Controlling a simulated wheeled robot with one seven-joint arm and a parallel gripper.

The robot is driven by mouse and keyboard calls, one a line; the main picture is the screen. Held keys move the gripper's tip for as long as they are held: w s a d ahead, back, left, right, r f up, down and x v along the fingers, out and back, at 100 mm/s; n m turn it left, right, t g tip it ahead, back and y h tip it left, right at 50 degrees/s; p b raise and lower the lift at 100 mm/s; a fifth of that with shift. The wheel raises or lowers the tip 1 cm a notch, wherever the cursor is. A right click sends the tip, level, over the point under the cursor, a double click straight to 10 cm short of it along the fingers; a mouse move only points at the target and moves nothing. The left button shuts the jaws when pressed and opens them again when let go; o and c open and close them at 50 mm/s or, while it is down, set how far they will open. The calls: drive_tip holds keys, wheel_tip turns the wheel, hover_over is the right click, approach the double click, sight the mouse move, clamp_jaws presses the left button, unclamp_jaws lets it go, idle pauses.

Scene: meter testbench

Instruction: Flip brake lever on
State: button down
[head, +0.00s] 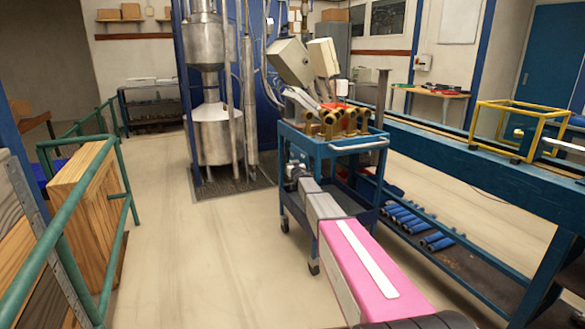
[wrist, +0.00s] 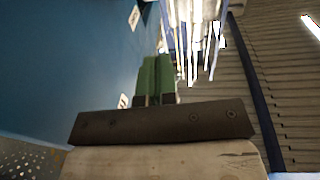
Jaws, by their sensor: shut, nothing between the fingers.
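I cannot make out a brake lever in either view. My gripper (wrist: 157,65) shows in the wrist view with its two green fingers together, shut and empty. It points up toward a ribbed ceiling, with a blue panel (wrist: 70,75) bearing small white labels on its left. Nothing is seen touching the fingertips. In the head view my pink and grey arm reaches forward toward a blue wheeled cart (head: 352,147). The gripper cannot be picked out clearly in that view.
The cart carries brass fittings (head: 330,128). Behind it stands a steel vessel (head: 213,135) by a blue tower. A long blue bench (head: 470,158) with a yellow frame (head: 530,113) runs on the right. A green railing (head: 58,250) bounds the left. Floor between is clear.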

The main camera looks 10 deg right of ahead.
drive_tip(key=s+d+r, duration=0.1)
drive_tip(key=s+r, duration=0.3)
drive_tip(key=s, duration=0.3)
drive_tip(key=shift+s+r, duration=0.15)
drive_tip(key=shift+r, duration=0.2)
drive_tip(key=shift+s, duration=0.1)
drive_tip(key=s+d+f+m+g+h, duration=0.25)
drive_tip(key=s+f+g, duration=0.4)
drive_tip(key=s, duration=0.75)
drive_tip(key=s+d+f+m+g+h, duration=0.1)
drive_tip(key=s+d+f+g+h, duration=0.25)
drive_tip(key=s+f, duration=0.8)
drive_tip(key=s+a+f+g+y, duration=0.1)
drive_tip(key=s+g, duration=0.3)
drive_tip(key=s, duration=1)
drive_tip(key=s+a+f+n+g+y, duration=0.1)
drive_tip(key=s+g, duration=0.3)
drive_tip(key=s, duration=1.1)
drive_tip(key=shift+s+a+f, duration=0.15)
drive_tip(key=shift+s+a, duration=0.15)
drive_tip(key=shift+a, duration=0.05)
drive_tip(key=shift+n, duration=0.25)
